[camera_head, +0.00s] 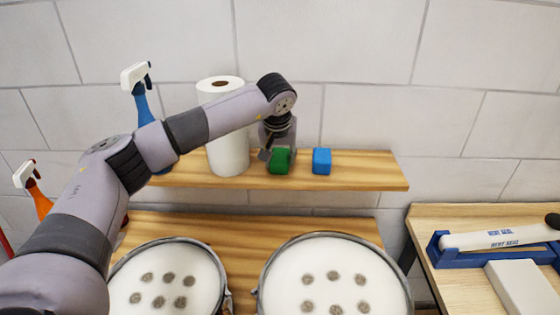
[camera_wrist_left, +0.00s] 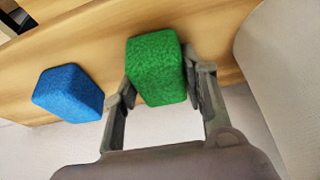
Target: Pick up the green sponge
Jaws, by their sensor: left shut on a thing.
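The green sponge (camera_head: 279,162) is at the wooden shelf, between the paper towel roll and the blue sponge. My left gripper (camera_head: 275,152) reaches it from above and partly hides it in the head view. In the left wrist view the green sponge (camera_wrist_left: 156,68) sits between the two fingers of my left gripper (camera_wrist_left: 160,90), which is shut on it. Whether the sponge touches the shelf I cannot tell. My right gripper is in neither view.
A blue sponge (camera_head: 321,161) stands close on the right, also in the wrist view (camera_wrist_left: 69,93). A paper towel roll (camera_head: 228,145) stands close on the left. A blue spray bottle (camera_head: 141,100) is further left. Two drums (camera_head: 333,238) are below the shelf (camera_head: 370,174).

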